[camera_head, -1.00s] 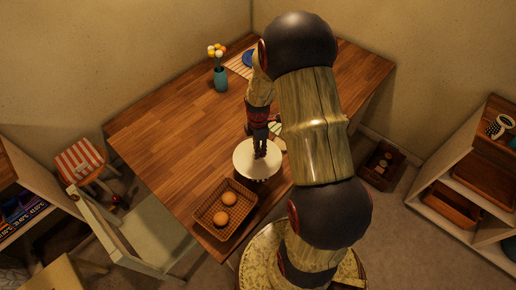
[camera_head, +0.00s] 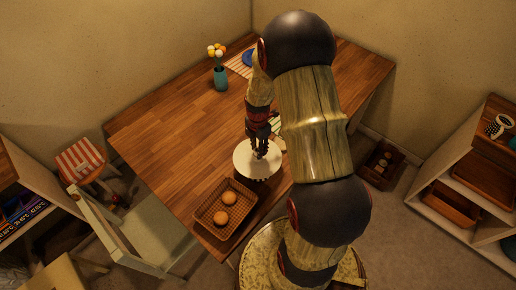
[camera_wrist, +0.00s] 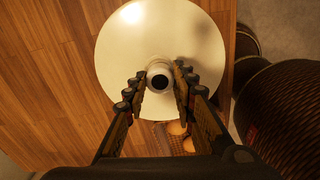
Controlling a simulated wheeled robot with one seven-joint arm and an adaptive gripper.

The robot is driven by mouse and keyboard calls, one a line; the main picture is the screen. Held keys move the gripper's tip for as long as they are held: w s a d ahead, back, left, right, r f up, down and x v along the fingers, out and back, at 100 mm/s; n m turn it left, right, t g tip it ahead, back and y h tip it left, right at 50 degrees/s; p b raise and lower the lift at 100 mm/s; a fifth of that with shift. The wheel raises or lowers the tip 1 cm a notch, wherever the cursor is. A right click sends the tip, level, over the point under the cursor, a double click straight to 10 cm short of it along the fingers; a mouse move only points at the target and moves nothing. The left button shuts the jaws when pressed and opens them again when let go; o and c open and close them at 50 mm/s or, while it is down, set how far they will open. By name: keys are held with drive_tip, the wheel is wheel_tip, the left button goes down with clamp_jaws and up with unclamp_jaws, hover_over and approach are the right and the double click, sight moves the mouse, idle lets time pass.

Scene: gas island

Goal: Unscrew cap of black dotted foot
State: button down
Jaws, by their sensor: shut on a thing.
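A round cream disc (camera_head: 243,160) lies level above the near part of the table. It fills the top middle of the wrist view (camera_wrist: 120,45). A small pale cap (camera_wrist: 160,68) with a dark round centre rises from the disc's middle. My gripper (camera_wrist: 160,82) points down with one finger on each side of this cap and is shut on it. In the head view my gripper (camera_head: 260,150) stands over the disc and hides the cap. Something dark shows just under the disc's near edge. Its dots cannot be made out.
A wicker basket (camera_head: 205,217) with two round brown items stands close on the near side, on the wooden table (camera_head: 170,130). A teal vase (camera_head: 221,79) with flowers and a mat with a blue plate (camera_head: 248,58) are at the back. The table's left-middle is clear.

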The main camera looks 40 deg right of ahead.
drive_tip(key=n, duration=0.4)
drive_tip(key=shift+s+f, duration=0.1)
drive_tip(key=shift+f, duration=0.05)
drive_tip(key=c, duration=1.9)
unclamp_jaws()
drive_tip(key=shift+o, duration=1.2)
